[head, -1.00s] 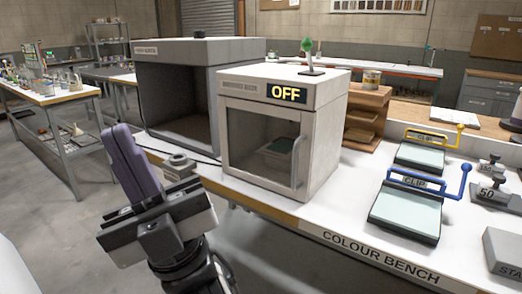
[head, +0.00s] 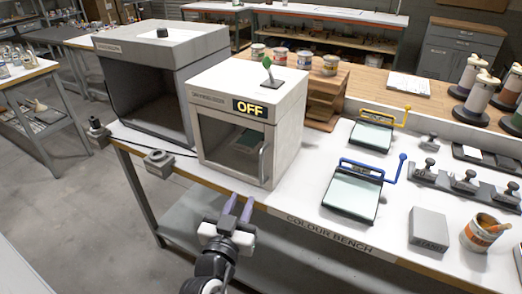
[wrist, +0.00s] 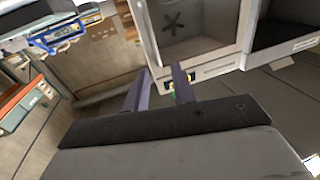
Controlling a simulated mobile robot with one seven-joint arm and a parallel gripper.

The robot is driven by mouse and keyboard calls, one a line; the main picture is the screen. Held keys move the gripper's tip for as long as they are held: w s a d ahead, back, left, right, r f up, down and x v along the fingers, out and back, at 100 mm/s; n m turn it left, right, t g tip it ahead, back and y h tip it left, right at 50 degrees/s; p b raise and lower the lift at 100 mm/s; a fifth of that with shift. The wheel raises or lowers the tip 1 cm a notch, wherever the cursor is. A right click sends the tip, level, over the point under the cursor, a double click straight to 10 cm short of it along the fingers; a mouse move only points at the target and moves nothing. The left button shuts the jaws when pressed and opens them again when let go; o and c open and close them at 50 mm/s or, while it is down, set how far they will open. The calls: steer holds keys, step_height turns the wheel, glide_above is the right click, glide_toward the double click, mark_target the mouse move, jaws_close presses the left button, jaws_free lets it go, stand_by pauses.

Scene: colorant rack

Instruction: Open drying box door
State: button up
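The drying box (head: 283,142) is a pale cabinet on the bench with a lit OFF sign (head: 249,108) and a glazed front door (head: 222,140). The door is shut. A vertical bar handle (head: 266,160) is on its right edge. A dark panel shows dimly behind the glass. My gripper (head: 238,207) is in front of the bench edge, below and left of the handle, apart from the box. Its two purple fingers are spread and empty. The wrist view, turned over, shows the gripper (wrist: 158,88) and the drying box (wrist: 200,35) beyond.
A larger dark-fronted cabinet (head: 205,48) stands left of the drying box. Wooden shelves (head: 322,103) are behind it. Clip frames (head: 352,193) and a grey block (head: 429,228) lie to the right. The bench edge (head: 325,236) is near my gripper; the floor at left is open.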

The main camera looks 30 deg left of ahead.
steer(key=b, duration=0.8)
glide_toward(261, 170)
steer(key=x, duration=0.2)
steer(key=shift+h, duration=0.3)
steer(key=p+x, duration=0.1)
steer(key=x, duration=0.2)
steer(key=p+x, duration=0.1)
steer(key=x, duration=0.3)
steer(key=shift+w+a+r+p, duration=0.2)
steer(key=shift+w+a+p, duration=0.05)
steer(key=shift+p, duration=0.05)
steer(key=shift+w+a+f, duration=0.1)
steer(key=shift+w, duration=0.4)
jaws_close()
